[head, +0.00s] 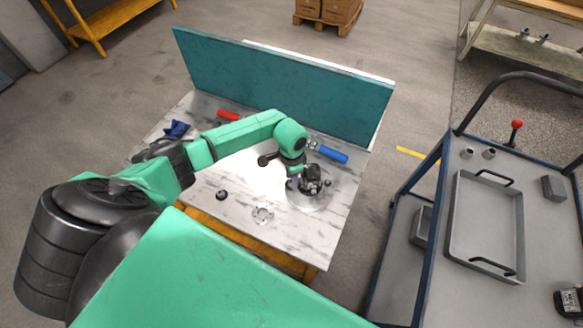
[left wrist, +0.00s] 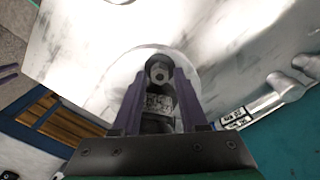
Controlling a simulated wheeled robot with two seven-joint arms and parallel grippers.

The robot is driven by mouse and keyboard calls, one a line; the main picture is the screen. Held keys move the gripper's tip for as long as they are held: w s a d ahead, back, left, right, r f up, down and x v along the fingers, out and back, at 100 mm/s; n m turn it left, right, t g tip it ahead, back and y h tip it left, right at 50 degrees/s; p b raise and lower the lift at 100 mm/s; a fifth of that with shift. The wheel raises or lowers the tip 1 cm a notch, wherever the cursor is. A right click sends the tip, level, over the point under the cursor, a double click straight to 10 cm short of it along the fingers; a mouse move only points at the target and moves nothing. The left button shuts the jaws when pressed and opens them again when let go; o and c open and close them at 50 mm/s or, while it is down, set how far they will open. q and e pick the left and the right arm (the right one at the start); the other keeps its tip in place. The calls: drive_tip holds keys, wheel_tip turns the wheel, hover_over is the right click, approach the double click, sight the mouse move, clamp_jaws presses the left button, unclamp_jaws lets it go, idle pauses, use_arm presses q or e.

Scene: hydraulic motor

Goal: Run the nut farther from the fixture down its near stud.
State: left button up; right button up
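My left gripper (left wrist: 160,78) shows best in the left wrist view, with its two purple fingers apart. Between the fingertips is a small grey hex nut (left wrist: 158,71) in a dark round part; I see no clear contact with it. The black hydraulic motor (left wrist: 158,103) lies below, between the fingers. In the head view my left arm reaches over the table, and the gripper, mostly hidden by its wrist, is at the motor (head: 313,177) on a round metal fixture plate (head: 308,204). Studs and the other nut cannot be told apart. My right gripper is not in view.
A teal panel (head: 280,82) stands along the table's back edge. A red-handled tool (head: 229,115) and a blue-handled tool (head: 333,154) lie before it. A dark knob-like part (head: 222,195) and a metal flange (head: 263,214) lie in front. A cart with a tray (head: 462,225) stands right.

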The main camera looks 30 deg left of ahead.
use_arm(q)
drive_tip(key=shift+s, duration=0.1)
drive_tip(key=shift+n, duration=0.8)
